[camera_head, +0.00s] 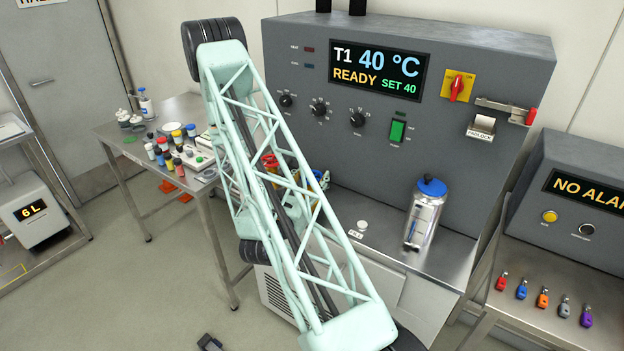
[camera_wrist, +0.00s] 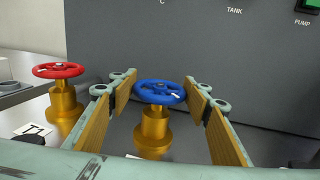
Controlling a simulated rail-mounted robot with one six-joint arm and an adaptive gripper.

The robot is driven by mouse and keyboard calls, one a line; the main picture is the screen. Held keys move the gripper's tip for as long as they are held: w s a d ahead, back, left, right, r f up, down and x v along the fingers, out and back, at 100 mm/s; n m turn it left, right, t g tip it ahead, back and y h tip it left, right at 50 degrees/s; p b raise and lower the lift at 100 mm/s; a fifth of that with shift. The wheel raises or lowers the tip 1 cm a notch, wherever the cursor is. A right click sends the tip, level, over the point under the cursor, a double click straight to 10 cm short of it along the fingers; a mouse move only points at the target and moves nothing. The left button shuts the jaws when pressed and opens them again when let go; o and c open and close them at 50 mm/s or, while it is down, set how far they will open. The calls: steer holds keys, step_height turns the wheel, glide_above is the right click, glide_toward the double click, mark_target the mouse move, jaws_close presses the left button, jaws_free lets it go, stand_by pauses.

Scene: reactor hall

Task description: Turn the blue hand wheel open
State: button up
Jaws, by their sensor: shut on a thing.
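The blue hand wheel (camera_wrist: 160,91) sits on a brass valve body (camera_wrist: 153,131) in the middle of the wrist view. The exact contact spots are hard to see. A white mark shows on the right part of the rim. In the head view my arm hides most of the blue wheel and the gripper.
A red hand wheel (camera_wrist: 59,71) on a brass valve stands close to the left finger, with a T1 label (camera_wrist: 34,130) before it. The grey panel (camera_head: 450,150) rises behind. A blue-capped steel flask (camera_head: 425,213) stands right on the bench. Bottles crowd the left table (camera_head: 115,150).

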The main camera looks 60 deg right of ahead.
stand_by(0.5)
steer(key=o, duration=0.9)
steer(key=shift+w+r+m+g+p, duration=0.1)
steer(key=shift+m+g+p, duration=0.45)
steer(key=shift+g, duration=0.25)
steer(key=shift+m+g+p, duration=0.8)
steer(key=shift+m+g, duration=0.25)
steer(key=shift+g, duration=0.65)
steer(key=shift+m+g, duration=0.4)
steer(key=shift+g, duration=0.2)
steer(key=shift+m+g+y+p, duration=0.7)
steer(key=shift+m+g, duration=0.6)
steer(key=shift+g, duration=0.6)
steer(key=shift+m+g+y+p, duration=0.7)
steer(key=shift+m+g, duration=0.6)
steer(key=shift+g, duration=0.6)
